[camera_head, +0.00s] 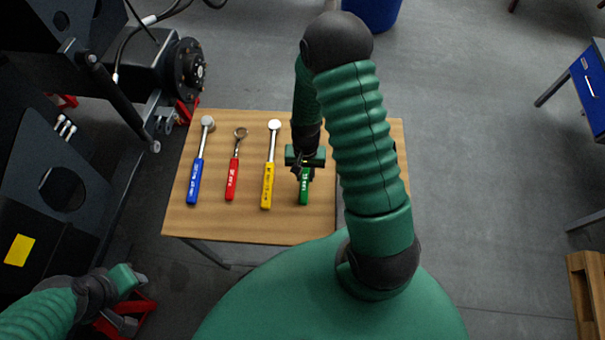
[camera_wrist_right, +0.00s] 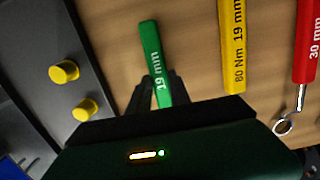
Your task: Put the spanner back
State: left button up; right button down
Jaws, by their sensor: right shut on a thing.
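The green-handled 19 mm spanner (camera_head: 304,192) is on the wooden table, at the right end of a row of tools. Its green handle also shows in the right wrist view (camera_wrist_right: 151,50), with "19 mm" written on it. My right gripper (camera_head: 305,172) is shut on this handle, and its fingers (camera_wrist_right: 157,92) straddle it in the wrist view. The head of the spanner is hidden under my gripper and arm. My left gripper (camera_head: 135,278) is at the lower left, away from the table; its jaw opening is too unclear to judge.
On the wooden table (camera_head: 250,228) lie a blue-handled tool (camera_head: 195,182), a red-handled spanner (camera_head: 232,180) and a yellow-handled torque wrench (camera_head: 267,186). A dark panel with yellow knobs (camera_wrist_right: 64,71) lies beside the green handle. The dark chassis (camera_head: 60,160) stands at left.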

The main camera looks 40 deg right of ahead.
jog(key=c, duration=1.5)
grip_release()
jog(key=shift+d, duration=0.3)
jog(key=o, duration=0.4)
jog(key=shift+d+f, duration=0.15)
jog(key=shift+d, duration=0.1)
jog(key=shift+a+r, duration=0.25)
jog(key=shift+a, duration=0.45)
jog(key=shift+r, duration=0.3)
pick_arm(q)
jog(key=shift+r+p, duration=0.3)
jog(key=shift+r, duration=0.05)
pick_arm(e)
notch_tip(320, 180, up, 16)
jog(key=w, duration=0.1)
jog(key=shift+d, duration=0.35)
pick_arm(q)
jog(key=shift+d, duration=0.15)
pick_arm(e)
jog(key=shift+d, duration=0.1)
